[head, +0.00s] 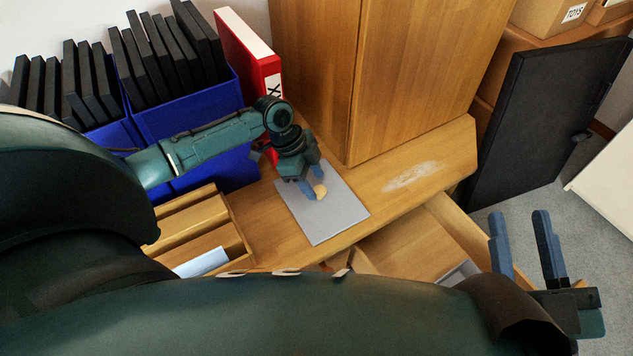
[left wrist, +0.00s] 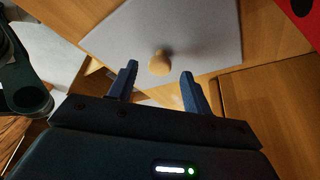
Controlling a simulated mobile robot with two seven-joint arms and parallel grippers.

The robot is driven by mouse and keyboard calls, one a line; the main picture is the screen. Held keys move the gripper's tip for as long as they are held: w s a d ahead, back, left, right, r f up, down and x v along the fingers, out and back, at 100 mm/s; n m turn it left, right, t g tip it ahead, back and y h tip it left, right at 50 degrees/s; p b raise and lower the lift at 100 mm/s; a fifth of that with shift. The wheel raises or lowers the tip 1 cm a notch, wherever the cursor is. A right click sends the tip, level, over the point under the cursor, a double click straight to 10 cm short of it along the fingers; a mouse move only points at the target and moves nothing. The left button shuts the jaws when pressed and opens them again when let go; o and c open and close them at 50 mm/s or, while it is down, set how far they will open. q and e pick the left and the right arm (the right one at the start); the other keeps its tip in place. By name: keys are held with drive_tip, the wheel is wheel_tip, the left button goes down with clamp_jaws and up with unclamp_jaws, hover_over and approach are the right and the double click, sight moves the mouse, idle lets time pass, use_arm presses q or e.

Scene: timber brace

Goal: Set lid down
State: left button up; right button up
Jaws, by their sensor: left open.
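The lid (head: 325,222) looks like a flat grey square panel with a round pale wooden knob (head: 320,190) near its middle. It lies flat on the wooden desk top in the head view. In the left wrist view the grey panel (left wrist: 205,30) fills the top, and the knob (left wrist: 160,62) sits just beyond and between my fingertips. My left gripper (head: 311,190) is open, right by the knob, apart from it in the wrist view. My right gripper (head: 520,213) is open and empty at the lower right, away from the lid.
Blue file boxes (head: 185,115) with black folders and a red binder (head: 248,60) stand behind my left arm. A wooden cabinet (head: 425,70) rises behind the lid. An open drawer (head: 455,225) juts out in front. A pale smudge (head: 412,176) marks bare desk to the right.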

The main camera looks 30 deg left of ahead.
use_arm(q)
drive_tip(key=shift+p+v, duration=0.75)
drive_tip(key=shift+v, duration=1.55)
